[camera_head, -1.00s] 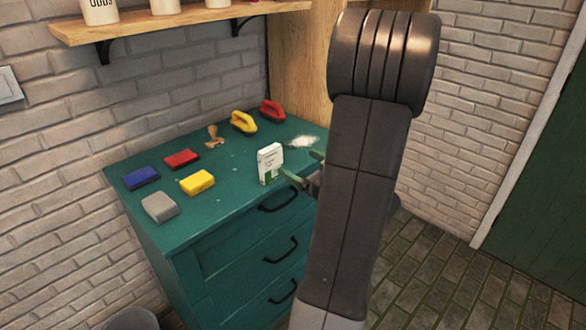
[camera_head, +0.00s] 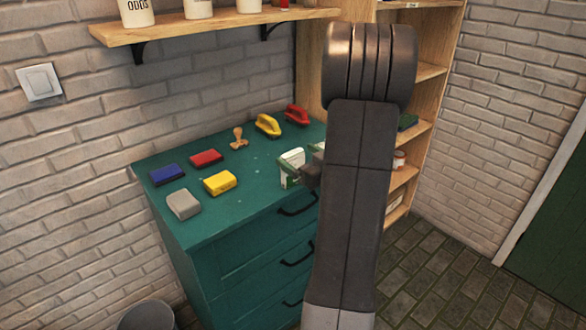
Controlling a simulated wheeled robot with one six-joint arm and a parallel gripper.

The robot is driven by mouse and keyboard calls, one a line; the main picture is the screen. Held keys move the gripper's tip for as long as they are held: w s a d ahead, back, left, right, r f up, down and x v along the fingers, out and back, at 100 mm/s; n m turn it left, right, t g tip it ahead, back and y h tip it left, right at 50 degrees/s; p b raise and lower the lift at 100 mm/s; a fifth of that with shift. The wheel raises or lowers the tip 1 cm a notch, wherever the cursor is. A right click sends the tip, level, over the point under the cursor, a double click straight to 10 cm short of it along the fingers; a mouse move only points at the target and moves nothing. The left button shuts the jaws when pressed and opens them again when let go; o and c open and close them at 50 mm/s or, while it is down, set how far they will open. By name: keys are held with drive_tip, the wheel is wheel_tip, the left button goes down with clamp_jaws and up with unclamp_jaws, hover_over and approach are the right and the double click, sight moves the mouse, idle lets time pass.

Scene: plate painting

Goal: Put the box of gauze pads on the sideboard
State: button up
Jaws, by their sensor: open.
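The box of gauze pads (camera_head: 291,156), white with a green part low down, stands upright on the teal sideboard (camera_head: 235,211) near its front edge. My gripper (camera_head: 297,155) reaches in from the right at the box and is open. The far finger shows just right of the box, partly hidden by my arm. I cannot tell whether either finger touches the box.
On the sideboard lie a blue block (camera_head: 167,174), a red block (camera_head: 206,157), a yellow block (camera_head: 220,182), a grey block (camera_head: 183,204), a wooden stamp (camera_head: 238,138), and yellow (camera_head: 267,125) and red (camera_head: 297,114) handled tools. A wooden bookcase (camera_head: 424,104) stands right.

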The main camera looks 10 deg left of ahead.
sight(290, 152)
drive_tip(key=x, duration=0.5)
drive_tip(key=shift+f+p, duration=0.2)
drive_tip(key=shift+p, duration=0.15)
drive_tip(key=shift+d, duration=0.1)
drive_tip(key=c, duration=1.1)
drive_tip(key=shift+r, duration=0.1)
